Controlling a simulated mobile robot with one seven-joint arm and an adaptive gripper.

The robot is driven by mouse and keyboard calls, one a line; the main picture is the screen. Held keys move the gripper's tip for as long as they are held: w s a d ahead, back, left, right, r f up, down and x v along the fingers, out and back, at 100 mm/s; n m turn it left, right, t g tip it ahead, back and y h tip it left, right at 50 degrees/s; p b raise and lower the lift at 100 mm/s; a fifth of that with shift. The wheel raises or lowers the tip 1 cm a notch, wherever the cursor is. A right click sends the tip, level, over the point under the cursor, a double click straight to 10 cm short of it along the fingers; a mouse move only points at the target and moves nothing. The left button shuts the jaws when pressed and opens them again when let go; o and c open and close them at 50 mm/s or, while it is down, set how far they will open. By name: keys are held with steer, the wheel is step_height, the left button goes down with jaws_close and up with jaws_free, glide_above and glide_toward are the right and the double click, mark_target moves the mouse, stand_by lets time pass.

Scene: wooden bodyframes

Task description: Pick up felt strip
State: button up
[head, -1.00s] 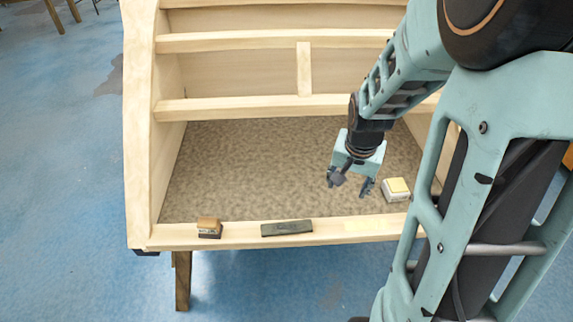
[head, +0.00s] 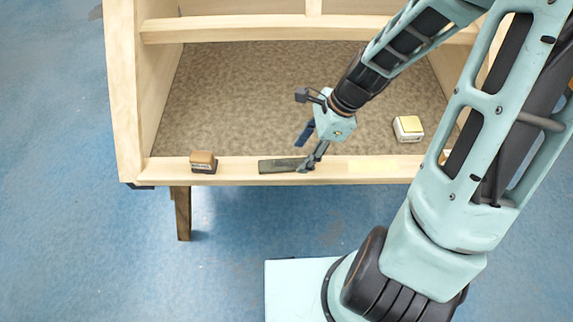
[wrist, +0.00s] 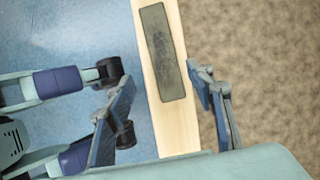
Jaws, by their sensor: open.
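The felt strip (head: 279,166) is a flat, dark grey-green strip lying along the pale wooden front rail (head: 230,173). It also shows in the wrist view (wrist: 162,52), lying lengthwise on the rail. My gripper (head: 306,152) is open at the strip's right end in the head view, with one finger overlapping that end. In the wrist view my gripper (wrist: 160,82) has one finger on each side of the rail, with the strip's near end between them. Nothing is held. I cannot tell how high the fingertips are above the rail.
A small brown-topped block (head: 203,162) sits on the rail to the left. A white box with a yellowish top (head: 408,128) lies on the speckled panel (head: 230,100) inside the frame. A pale yellow patch (head: 372,166) is on the rail at right. Wooden sides and a crossbar enclose the panel.

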mark_target(290, 164)
steer(key=x, duration=0.3)
steer(key=b+x, duration=0.1)
steer(key=x, duration=0.1)
steer(key=shift+w+a, duration=0.3)
steer(key=shift+w, duration=0.1)
steer(key=shift+r, duration=0.1)
steer(key=shift+c, duration=0.2)
steer(key=c, duration=0.9)
